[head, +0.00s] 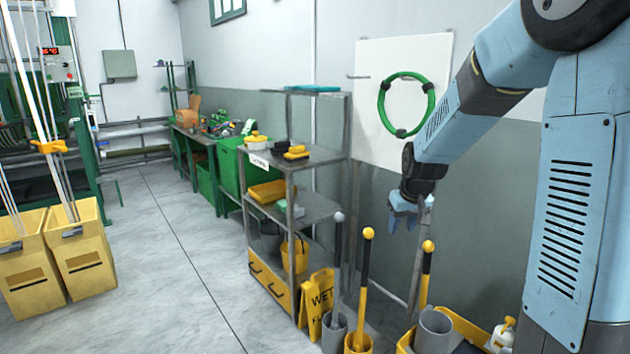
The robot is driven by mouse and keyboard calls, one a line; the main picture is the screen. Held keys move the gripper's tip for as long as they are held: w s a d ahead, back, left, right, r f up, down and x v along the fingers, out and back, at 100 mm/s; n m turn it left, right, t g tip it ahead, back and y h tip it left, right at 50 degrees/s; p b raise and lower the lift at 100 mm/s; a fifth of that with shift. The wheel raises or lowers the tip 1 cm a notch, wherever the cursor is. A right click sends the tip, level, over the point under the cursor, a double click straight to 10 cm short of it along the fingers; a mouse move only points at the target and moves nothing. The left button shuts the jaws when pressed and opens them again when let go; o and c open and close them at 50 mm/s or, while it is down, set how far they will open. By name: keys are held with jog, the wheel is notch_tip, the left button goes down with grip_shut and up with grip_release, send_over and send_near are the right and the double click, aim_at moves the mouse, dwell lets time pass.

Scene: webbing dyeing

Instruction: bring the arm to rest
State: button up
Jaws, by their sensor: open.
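My gripper (405,212) hangs at the end of my light blue arm, right of the picture's middle in the head view. Its fingers point down and are apart, with nothing seen between them. It is in front of the grey lower part of the wall, below a white board (378,115). A green hose ring (382,98) with dark bands hangs on that board, above my gripper and apart from it. The arm is bent, with its forearm slanting down to the left from the upper right.
A grey metal shelf (318,205) with yellow boxes stands left of my gripper. Below are long-handled tools (364,285), a yellow wet-floor sign (318,300) and a grey bucket (433,330). Yellow bins (82,262) stand at left. The floor (165,270) between is clear.

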jog(key=s+r, duration=0.4)
jog(key=s, duration=0.6)
jog(key=s+r+m+t, duration=0.1)
jog(key=s+r, duration=0.3)
jog(key=s, duration=0.6)
jog(key=s+r+m, duration=0.1)
jog(key=s+r, duration=0.4)
jog(key=s, duration=0.4)
jog(key=shift+s+d, duration=0.35)
jog(key=shift+s, duration=0.05)
